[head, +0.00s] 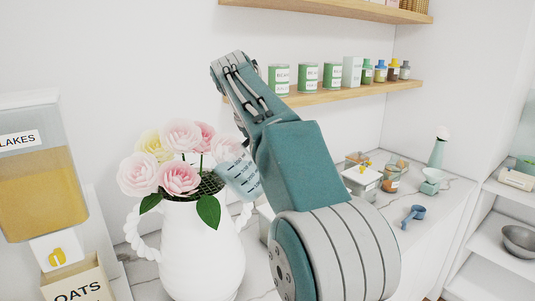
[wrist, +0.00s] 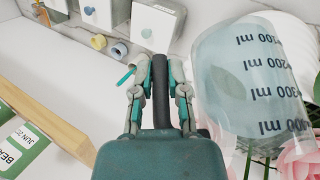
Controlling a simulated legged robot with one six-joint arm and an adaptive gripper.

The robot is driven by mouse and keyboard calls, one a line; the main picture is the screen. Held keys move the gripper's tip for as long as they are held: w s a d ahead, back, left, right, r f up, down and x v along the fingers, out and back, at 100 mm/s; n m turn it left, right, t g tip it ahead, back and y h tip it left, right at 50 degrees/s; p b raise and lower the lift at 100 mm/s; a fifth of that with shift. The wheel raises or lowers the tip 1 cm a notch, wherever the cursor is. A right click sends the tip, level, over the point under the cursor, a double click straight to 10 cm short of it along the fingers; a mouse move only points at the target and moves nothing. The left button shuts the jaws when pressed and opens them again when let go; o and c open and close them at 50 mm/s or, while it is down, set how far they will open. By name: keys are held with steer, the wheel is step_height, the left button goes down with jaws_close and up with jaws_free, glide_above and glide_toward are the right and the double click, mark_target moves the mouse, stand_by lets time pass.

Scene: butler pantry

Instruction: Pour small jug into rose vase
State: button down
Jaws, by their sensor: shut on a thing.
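The small jug (head: 237,174) is a clear bluish measuring jug with ml marks. In the head view it is tilted beside the roses, at the right of the vase mouth. The rose vase (head: 192,262) is white with braided handles and holds pink and yellow roses (head: 178,180). My gripper (wrist: 160,75) is shut on the jug's dark handle, with the jug (wrist: 240,75) to the right in the wrist view. My arm hides the gripper in the head view. I cannot tell how much liquid the jug holds or whether any flows.
A flakes dispenser (head: 40,165) and an oats box (head: 78,283) stand left of the vase. A wooden shelf (head: 345,92) with green tins is behind my arm. Small jars, a blue scoop (head: 413,215) and a green bottle (head: 437,152) stand on the counter at right.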

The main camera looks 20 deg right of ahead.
steer(key=shift+w+a+r+g+h, duration=0.1)
steer(key=shift+a+r+g+h, duration=0.1)
steer(key=shift+r+h, duration=0.25)
steer(key=shift+a+r+g+h, duration=0.1)
steer(key=shift+r+g+h, duration=0.1)
steer(key=shift+r+h, duration=0.25)
stand_by(0.7)
steer(key=shift+s+r, duration=0.1)
steer(key=shift+s, duration=0.2)
steer(key=shift+w+a+r+g+h, duration=0.1)
steer(key=shift+a+r+g+h, duration=0.1)
steer(key=shift+r+h, duration=0.3)
steer(key=shift+w+a+r+g+h, duration=0.1)
steer(key=shift+a+r+g+h, duration=0.1)
steer(key=shift+r+h, duration=0.3)
stand_by(0.8)
steer(key=shift+w+a+r+n+g+h, duration=0.1)
steer(key=shift+a+r+n+g+h, duration=0.15)
steer(key=shift+r+h, duration=0.25)
steer(key=shift+w+a+r+n+g+h, duration=0.15)
steer(key=shift+a+r+h, duration=0.2)
steer(key=shift+h, duration=0.25)
stand_by(3.2)
